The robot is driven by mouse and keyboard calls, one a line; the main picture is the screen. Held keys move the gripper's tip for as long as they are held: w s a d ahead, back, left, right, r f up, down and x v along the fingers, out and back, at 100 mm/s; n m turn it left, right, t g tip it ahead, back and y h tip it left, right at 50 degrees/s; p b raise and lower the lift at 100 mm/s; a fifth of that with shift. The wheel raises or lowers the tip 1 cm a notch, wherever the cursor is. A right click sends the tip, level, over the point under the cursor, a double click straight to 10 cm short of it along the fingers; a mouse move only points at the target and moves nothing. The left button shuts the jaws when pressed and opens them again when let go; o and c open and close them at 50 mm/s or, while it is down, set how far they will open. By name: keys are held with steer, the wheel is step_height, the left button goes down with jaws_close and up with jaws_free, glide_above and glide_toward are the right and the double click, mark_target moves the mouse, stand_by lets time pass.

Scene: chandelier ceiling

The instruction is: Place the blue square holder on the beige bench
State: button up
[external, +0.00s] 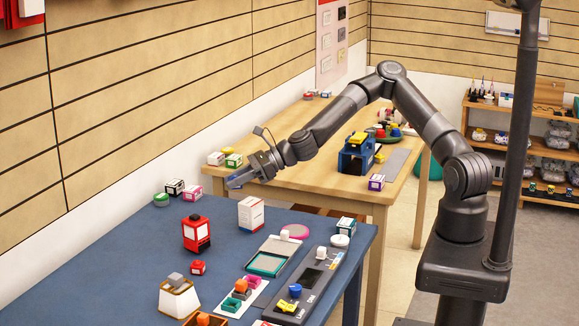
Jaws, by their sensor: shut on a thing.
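My gripper (248,172) reaches left over the gap between the blue table and the beige bench (290,178). It is shut on a small blue piece (238,179), which looks like the blue square holder. The fingers partly hide it, and its full shape is too small to tell. It appears held above the far edge of the blue table, near the bench's left end. A larger blue, boxy thing with a yellow top (357,153) stands on the bench, below my forearm.
The blue table (130,255) holds a red stamp (196,233), a white box (251,214), ink pads and a dark tray (305,285). On the bench, small boxes (233,160) stand at the left and a purple box (376,182) at the front right. Its front middle is bare.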

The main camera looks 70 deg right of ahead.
steer(key=s+a+n+g+y, duration=0.2)
steer(key=a+n+g, duration=0.1)
steer(key=a, duration=0.6)
steer(key=s+a+n+g+y, duration=0.1)
steer(key=a+n+g+y, duration=0.15)
steer(key=a, duration=0.65)
glide_above(203, 293)
steer(key=shift+n+h, duration=0.25)
steer(key=shift+n, duration=0.1)
steer(key=f, duration=1.1)
steer(key=shift+d+f, duration=0.15)
steer(key=shift+d, duration=0.05)
steer(key=shift+a+f, duration=0.15)
steer(key=shift+f, duration=1.9)
steer(key=shift+f, duration=0.1)
steer(key=o, duration=1)
